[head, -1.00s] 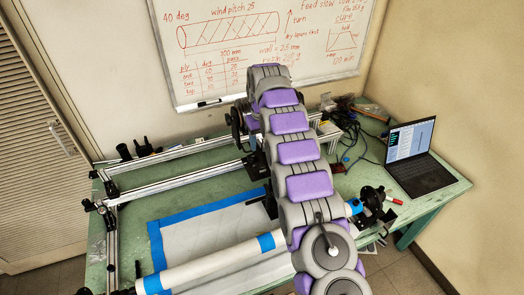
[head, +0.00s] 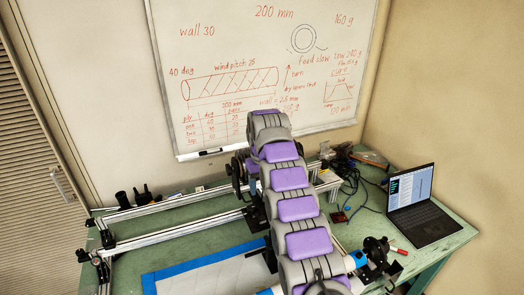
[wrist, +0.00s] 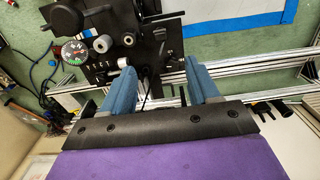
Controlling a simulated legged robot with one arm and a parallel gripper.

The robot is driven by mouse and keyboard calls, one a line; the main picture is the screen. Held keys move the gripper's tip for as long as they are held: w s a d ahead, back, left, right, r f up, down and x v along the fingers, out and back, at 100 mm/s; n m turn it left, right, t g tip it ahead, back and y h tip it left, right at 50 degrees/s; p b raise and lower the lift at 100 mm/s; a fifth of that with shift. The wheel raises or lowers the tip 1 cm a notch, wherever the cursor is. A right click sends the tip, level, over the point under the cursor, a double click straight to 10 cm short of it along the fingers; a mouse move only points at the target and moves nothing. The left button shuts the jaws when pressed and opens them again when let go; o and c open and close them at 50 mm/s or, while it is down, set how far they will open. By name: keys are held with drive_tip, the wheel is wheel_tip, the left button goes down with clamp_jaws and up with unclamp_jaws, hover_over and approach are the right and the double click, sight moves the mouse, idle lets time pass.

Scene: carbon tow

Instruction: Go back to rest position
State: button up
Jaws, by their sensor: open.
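My gripper (wrist: 162,78) shows in the wrist view as two blue fingers spread apart, with no object held between them. A black plate with a round dial, knobs and small rollers (wrist: 105,45) lies just beyond the fingers; I cannot tell whether they touch it. In the head view my purple and grey arm reaches from the bottom middle towards the whiteboard, and its gripper is hidden. A metal rail frame (head: 165,232) stands on the green table (head: 440,258), on both sides of the arm.
An open laptop (head: 420,205) stands at the table's right side, near loose cables (head: 350,190). A whiteboard (head: 250,45) hangs on the wall behind. A blue-edged white sheet (head: 205,270) lies in the frame. A black clamp (head: 375,250) stands right of the arm.

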drive_tip(key=s+d+r+m+b, duration=0.1)
drive_tip(key=s+d+r, duration=0.2)
drive_tip(key=s, duration=0.4)
drive_tip(key=s+d+r+m+b, duration=0.1)
drive_tip(key=s+d+r+b, duration=0.15)
drive_tip(key=s, duration=0.35)
drive_tip(key=s+d+r+b, duration=0.1)
drive_tip(key=s+d+r, duration=0.25)
drive_tip(key=s, duration=0.35)
drive_tip(key=s+d+f+m+b, duration=0.1)
drive_tip(key=s+f, duration=0.3)
drive_tip(key=s, duration=0.7)
drive_tip(key=s+d+f+g+b, duration=0.1)
drive_tip(key=s+d+f, duration=0.1)
drive_tip(key=s, duration=0.9)
drive_tip(key=s+d+f+m+b, duration=0.1)
drive_tip(key=s+f, duration=0.4)
drive_tip(key=s, duration=0.6)
drive_tip(key=shift+s+d+f+m+b, duration=0.35)
drive_tip(key=shift+d+b, duration=0.15)
drive_tip(key=shift+d, duration=0.15)
